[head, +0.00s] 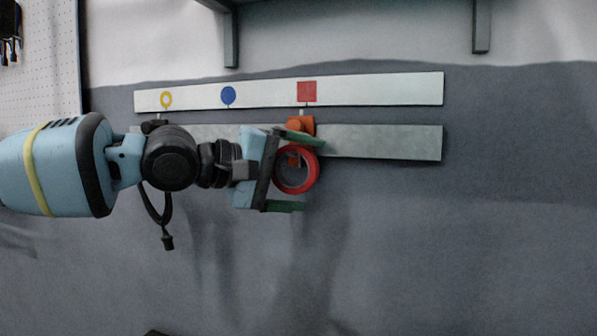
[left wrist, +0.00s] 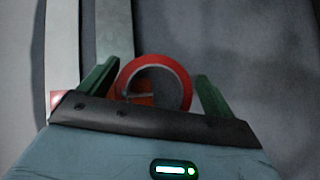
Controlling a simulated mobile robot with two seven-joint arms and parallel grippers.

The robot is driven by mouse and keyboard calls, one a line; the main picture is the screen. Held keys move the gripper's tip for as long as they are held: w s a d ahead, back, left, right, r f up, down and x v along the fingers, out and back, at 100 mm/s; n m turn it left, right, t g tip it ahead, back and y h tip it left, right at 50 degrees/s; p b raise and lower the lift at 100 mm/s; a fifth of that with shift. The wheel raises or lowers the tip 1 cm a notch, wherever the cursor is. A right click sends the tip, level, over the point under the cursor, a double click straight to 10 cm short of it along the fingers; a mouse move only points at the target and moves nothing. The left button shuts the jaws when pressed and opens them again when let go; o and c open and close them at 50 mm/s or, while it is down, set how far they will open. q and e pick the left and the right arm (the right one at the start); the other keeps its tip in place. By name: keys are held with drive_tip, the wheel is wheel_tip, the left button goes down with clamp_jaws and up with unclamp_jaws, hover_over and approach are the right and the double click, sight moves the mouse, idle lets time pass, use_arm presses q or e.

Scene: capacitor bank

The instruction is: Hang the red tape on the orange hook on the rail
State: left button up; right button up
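The red tape (head: 315,172) is an upright ring just below the orange hook (head: 301,123) on the lower rail. Part of the hook shows through the ring's opening, as it does in the left wrist view (left wrist: 141,99); the ring seems to hang around it, though the contact is hard to see. My left gripper (head: 303,174) comes from the left, with one green finger above the ring and one below. A gap shows between the ring and the lower finger, so the gripper looks open around the tape (left wrist: 184,82). My right gripper is not in view.
The pale lower rail (head: 385,143) runs along the grey wall. The wall right of the tape is clear.

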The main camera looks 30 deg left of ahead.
use_arm(q)
drive_tip(key=shift+r, duration=0.3)
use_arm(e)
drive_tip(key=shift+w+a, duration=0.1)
use_arm(q)
drive_tip(key=shift+s+a, duration=0.15)
drive_tip(key=shift+s, duration=0.05)
drive_tip(key=p+v, duration=0.1)
drive_tip(key=v, duration=0.6)
drive_tip(key=shift+s+p, duration=0.2)
drive_tip(key=shift+p, duration=0.15)
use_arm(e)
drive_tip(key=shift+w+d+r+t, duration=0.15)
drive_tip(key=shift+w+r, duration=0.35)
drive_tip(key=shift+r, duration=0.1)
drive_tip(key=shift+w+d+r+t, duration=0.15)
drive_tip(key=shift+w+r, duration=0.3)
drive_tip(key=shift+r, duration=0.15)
use_arm(q)
drive_tip(key=shift+f, duration=0.15)
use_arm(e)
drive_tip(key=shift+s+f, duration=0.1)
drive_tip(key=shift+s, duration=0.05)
